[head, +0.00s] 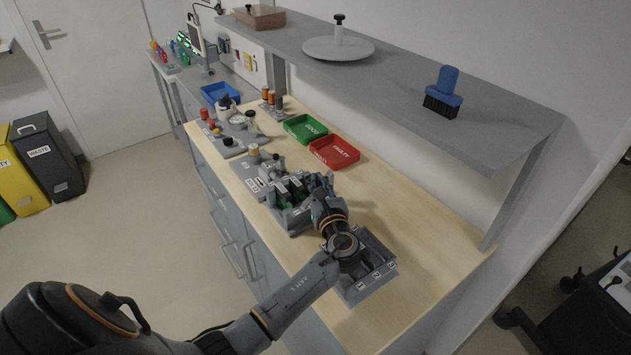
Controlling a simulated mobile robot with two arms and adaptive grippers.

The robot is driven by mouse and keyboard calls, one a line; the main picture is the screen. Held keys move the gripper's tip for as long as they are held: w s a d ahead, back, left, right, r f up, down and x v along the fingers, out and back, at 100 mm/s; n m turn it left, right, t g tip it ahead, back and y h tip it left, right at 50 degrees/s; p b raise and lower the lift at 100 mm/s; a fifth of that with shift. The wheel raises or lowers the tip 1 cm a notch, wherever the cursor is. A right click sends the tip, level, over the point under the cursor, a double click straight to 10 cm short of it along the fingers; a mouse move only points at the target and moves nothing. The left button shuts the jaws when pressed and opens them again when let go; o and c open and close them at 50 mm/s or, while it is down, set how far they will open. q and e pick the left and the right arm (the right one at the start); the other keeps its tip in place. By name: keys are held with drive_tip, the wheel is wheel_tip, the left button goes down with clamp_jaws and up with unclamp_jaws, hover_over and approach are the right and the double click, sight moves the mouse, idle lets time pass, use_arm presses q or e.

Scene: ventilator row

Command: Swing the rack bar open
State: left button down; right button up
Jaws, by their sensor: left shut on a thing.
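The rack (290,217) is a grey unit holding dark and green modules, in the middle of the wooden bench. My left arm reaches in from the lower left, and my left gripper (319,183) is at the right side of the rack. It is shut on the rack bar, which is mostly hidden behind the gripper and is hard to make out. How far the bar is swung cannot be told. My right gripper is not in view.
A grey numbered block (378,272) stands under my left wrist at the near end. A red tray (335,151) and a green tray (305,128) lie behind the rack. A grey shelf (420,100) overhangs the back. The bench's near right is clear.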

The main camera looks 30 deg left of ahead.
use_arm(q)
drive_tip(key=shift+s+f, duration=0.15)
drive_tip(key=c, duration=1.4)
unclamp_jaws()
drive_tip(key=shift+c, duration=0.2)
drive_tip(key=shift+o, duration=0.6)
drive_tip(key=shift+s+a, duration=0.1)
drive_tip(key=shift+s, duration=0.05)
drive_tip(key=shift+d, duration=0.25)
drive_tip(key=v, duration=1.1)
drive_tip(key=shift+s+d, duration=0.15)
drive_tip(key=shift+s, duration=0.15)
